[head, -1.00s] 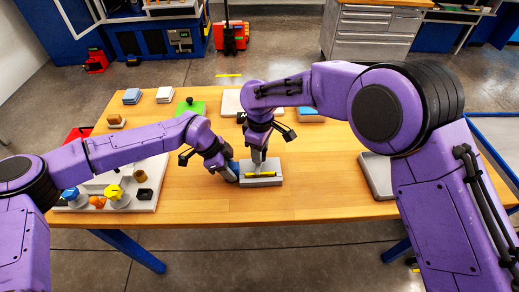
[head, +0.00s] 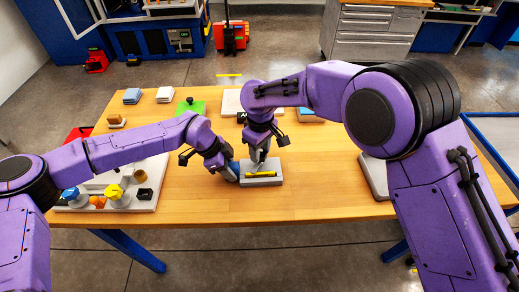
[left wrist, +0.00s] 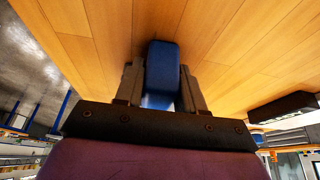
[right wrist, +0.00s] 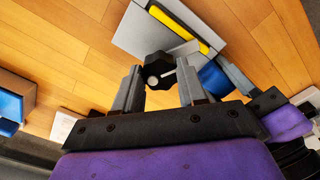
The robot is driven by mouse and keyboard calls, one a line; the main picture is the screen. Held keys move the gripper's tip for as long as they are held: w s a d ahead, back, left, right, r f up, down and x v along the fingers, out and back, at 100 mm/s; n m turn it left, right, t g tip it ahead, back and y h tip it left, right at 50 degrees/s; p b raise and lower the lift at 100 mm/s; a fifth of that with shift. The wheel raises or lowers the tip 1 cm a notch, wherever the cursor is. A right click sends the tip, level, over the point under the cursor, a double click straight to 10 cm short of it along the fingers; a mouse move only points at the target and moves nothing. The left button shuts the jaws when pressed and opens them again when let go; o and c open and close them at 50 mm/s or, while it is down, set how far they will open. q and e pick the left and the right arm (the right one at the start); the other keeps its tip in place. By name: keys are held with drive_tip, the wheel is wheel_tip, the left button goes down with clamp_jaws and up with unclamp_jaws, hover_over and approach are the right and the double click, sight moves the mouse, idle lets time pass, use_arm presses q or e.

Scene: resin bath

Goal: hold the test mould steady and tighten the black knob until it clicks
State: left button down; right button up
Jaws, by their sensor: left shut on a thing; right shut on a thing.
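The test mould (head: 262,182) is a light grey block with a yellow bar, near the front middle of the table. Its blue grip (left wrist: 161,62) sticks out at its left side. My left gripper (head: 231,171) is shut on this blue grip from the left; the left wrist view shows it between the fingers. The black knob (right wrist: 157,68) shows in the right wrist view, beside the grey block. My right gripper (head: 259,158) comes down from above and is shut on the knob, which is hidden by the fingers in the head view.
A pale board (head: 141,203) with blue, yellow and black knobs lies at the left. A grey tray (head: 377,178) is at the right, partly behind my right arm. A green plate (head: 190,107) and small blocks lie farther back. Wood in front of the mould is clear.

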drive_tip(key=o, duration=1.1)
wheel_tip(320, 180, up, 12)
drive_tip(key=shift+r, duration=0.1)
